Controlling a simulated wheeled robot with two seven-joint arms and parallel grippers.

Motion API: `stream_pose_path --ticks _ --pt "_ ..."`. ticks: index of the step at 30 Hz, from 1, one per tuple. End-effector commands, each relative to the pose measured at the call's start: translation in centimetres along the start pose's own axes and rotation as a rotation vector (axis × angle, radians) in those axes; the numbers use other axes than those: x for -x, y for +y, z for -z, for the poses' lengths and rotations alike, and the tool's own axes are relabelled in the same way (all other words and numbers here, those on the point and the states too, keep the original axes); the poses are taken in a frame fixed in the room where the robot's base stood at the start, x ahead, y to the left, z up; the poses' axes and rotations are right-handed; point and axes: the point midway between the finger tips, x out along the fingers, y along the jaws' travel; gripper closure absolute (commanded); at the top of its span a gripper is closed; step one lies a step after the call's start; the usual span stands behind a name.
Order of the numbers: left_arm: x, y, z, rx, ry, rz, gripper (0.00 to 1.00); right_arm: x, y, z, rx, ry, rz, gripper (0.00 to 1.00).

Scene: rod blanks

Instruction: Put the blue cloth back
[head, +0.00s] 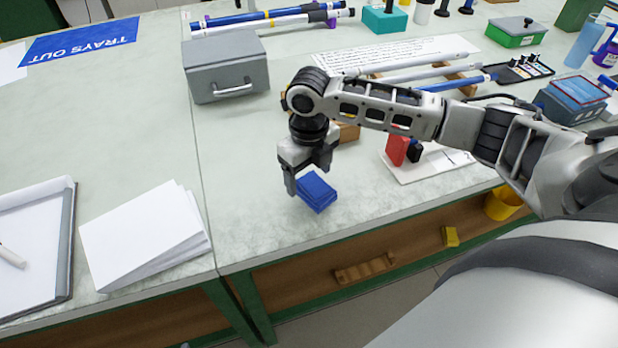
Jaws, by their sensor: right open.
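The blue cloth (317,193) is a small folded stack lying on the pale bench top, near its front edge. My right gripper (307,178) points down right at the cloth, with one finger at the cloth's left side and the other above or behind it. Its jaws are open. I cannot tell whether the fingers touch the cloth. My left gripper is not in view.
A grey box with a handle (227,66) stands behind to the left. A paper stack (145,236) and a clipboard (36,245) lie at the left. A red block (397,147) stands on a white sheet to the right. Rods (270,17) lie at the back.

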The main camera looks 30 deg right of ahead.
Motion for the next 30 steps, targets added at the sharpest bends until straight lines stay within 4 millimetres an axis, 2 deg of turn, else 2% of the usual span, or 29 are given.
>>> stream_pose_path --ticks 6,13,19,30 --pt "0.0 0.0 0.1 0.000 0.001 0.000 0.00 5.0 0.0 -0.1 0.000 -0.005 0.000 0.26" --pt "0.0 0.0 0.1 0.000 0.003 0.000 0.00 8.9 0.0 -0.1 0.001 -0.003 -0.001 0.26" --pt "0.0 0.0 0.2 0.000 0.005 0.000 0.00 10.1 0.0 0.0 0.000 0.001 0.000 0.26" --pt "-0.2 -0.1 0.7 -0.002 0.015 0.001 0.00 10.1 0.0 0.0 0.000 0.001 -0.001 0.26"
